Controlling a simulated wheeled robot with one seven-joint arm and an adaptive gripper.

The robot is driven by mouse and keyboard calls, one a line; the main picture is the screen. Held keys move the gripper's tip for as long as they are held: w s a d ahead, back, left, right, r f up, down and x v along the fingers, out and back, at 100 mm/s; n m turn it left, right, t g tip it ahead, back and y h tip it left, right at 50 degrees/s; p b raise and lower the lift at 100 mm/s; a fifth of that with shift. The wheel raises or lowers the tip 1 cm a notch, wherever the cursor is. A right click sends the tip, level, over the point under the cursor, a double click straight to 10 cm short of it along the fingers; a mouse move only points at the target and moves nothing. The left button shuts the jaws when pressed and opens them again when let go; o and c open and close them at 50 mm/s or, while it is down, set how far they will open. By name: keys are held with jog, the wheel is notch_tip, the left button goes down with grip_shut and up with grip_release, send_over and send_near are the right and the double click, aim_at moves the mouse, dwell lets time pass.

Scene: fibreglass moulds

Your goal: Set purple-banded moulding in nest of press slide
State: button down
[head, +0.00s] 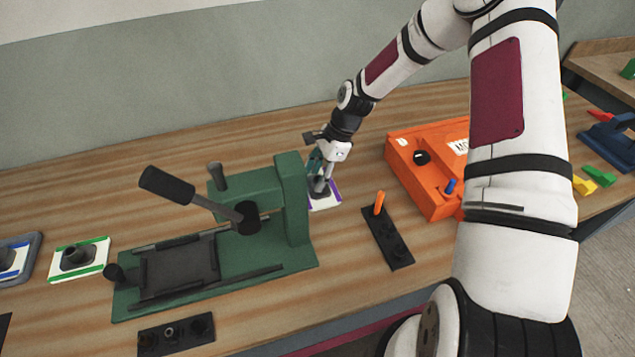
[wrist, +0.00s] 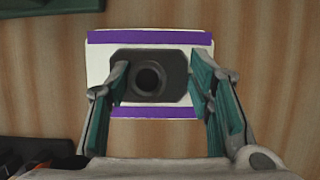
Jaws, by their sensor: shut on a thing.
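The purple-banded moulding (head: 333,199) is a white plate with two purple stripes and a dark raised block with a round hole. It is right of the green press (head: 294,215), partly hidden by my gripper (head: 319,184). In the wrist view the moulding (wrist: 150,38) lies squarely between the fingers of my gripper (wrist: 157,80), which is shut on its dark block. I cannot tell whether it is clear of the table. The press slide's dark nest (head: 180,267) looks empty, at the left of the press frame.
A green-banded moulding (head: 95,262) lies left of the press, near a grey tray (head: 35,248) with a blue-banded one. The press lever (head: 167,186) sticks up leftward. An orange box (head: 410,170) and a black strip with an orange peg (head: 388,240) stand right. Another black strip (head: 176,334) lies in front.

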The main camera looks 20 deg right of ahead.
notch_tip(320, 180, up, 10)
jog(key=shift+s+f+b, duration=0.2)
jog(key=shift+f+b, duration=0.05)
jog(key=shift+b, duration=0.15)
dwell(0.3)
notch_tip(320, 180, down, 2)
jog(key=n+g+h, duration=0.1)
jog(key=n, duration=0.5)
jog(key=n+g+h, duration=0.2)
jog(key=n, duration=0.4)
jog(key=n+g+h, duration=0.1)
jog(key=n, duration=0.5)
jog(key=shift+s+g, duration=0.15)
jog(key=shift+g, duration=0.15)
